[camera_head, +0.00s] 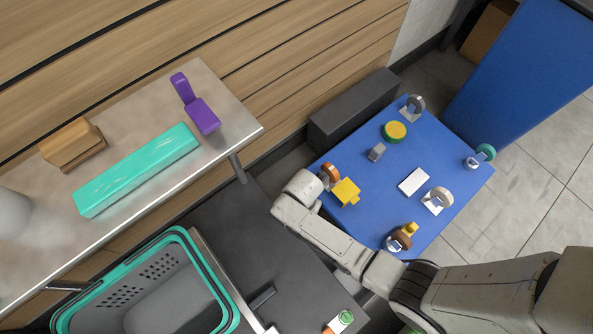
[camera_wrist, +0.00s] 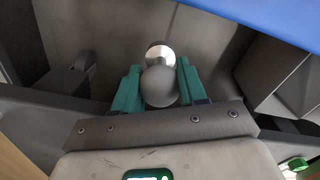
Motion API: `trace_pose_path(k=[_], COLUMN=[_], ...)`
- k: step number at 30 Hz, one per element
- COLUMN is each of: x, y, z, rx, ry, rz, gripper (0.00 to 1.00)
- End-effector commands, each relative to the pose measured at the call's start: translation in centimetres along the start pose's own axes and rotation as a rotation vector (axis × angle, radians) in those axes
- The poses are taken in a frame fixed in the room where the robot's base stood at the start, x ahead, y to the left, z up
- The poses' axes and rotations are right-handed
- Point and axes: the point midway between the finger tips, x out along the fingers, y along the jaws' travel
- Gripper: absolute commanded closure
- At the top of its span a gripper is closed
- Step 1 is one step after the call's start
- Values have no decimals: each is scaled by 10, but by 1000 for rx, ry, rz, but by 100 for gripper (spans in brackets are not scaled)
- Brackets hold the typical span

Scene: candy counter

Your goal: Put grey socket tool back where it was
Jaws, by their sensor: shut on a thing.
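My gripper (camera_wrist: 158,78) shows in the wrist view with its teal fingers on either side of a grey, rounded tool (camera_wrist: 159,88), shut on it. The tool has a shiny silver round end (camera_wrist: 160,54) beyond the fingers. I take it to be the grey socket tool. It is held over a dark grey surface, and I cannot tell its height. In the head view my arm reaches left to beside the blue table (camera_head: 454,183); the fingers and the tool are hidden there. The place where the tool was is not marked in these frames.
The blue table bears a yellow block (camera_head: 345,191), a white block (camera_head: 413,181), a small grey block (camera_head: 376,152), a yellow-green round thing (camera_head: 395,131) and several ring-shaped holders. A dark box (camera_head: 352,108) stands behind.

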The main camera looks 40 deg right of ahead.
Motion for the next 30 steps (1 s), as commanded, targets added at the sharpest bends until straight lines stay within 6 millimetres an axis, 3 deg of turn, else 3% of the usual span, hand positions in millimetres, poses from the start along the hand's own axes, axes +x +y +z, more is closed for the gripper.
trace_pose_path(k=[5,15,20,27,30], x=[14,67,76,105,106], y=[-1,-1,-1,0,-1], z=[0,0,0,0,0], rx=[-30,-29,-28,-28,-28], ry=[0,0,0,-1,0], rz=[0,0,1,1,1], gripper=[100,100,100,100,100])
